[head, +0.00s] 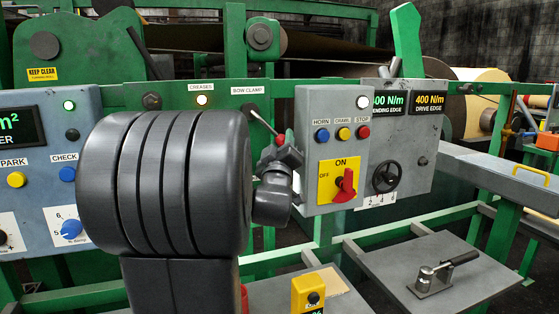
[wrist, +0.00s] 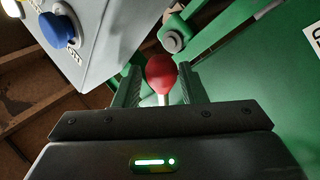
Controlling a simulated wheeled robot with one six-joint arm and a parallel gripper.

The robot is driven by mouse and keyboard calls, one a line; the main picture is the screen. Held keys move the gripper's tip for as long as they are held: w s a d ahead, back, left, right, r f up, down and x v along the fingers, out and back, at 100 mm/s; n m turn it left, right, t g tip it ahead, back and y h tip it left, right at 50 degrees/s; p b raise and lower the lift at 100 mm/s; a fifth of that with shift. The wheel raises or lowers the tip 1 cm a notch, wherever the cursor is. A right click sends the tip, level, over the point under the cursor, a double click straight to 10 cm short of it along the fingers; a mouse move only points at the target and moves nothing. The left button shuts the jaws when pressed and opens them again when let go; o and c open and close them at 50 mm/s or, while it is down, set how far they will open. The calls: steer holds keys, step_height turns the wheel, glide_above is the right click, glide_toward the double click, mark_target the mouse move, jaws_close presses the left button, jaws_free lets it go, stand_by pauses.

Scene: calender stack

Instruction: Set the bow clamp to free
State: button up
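The bow clamp lever is a thin metal rod with a red knob (head: 281,140), under the BOW CLAMP label (head: 247,90) on the green rail. It slants down to the right from its pivot. In the wrist view the red knob (wrist: 161,72) and a short pale piece of rod show between my fingers. My gripper (head: 284,150) is at the knob in the head view, where its fingers are too small to make out clearly. In the wrist view my gripper (wrist: 162,88) is open, with a gap on each side of the knob.
A grey box (head: 331,150) with HORN, CRAWL and STOP buttons and a red ON/OFF switch (head: 345,185) stands close right of my gripper. A blue button (wrist: 56,30) on a grey box shows in the wrist view. A lit CREASES lamp (head: 202,100) is left of the lever.

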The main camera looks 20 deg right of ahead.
steer(key=b+v, duration=0.1)
steer(key=v, duration=1.1)
steer(key=shift+s, duration=0.35)
steer(key=shift+a, duration=0.15)
steer(key=p+x, duration=0.1)
steer(key=x, duration=1.3)
steer(key=shift+f, duration=0.15)
steer(key=shift+s+a+f, duration=0.1)
steer(key=shift+s+f, duration=0.05)
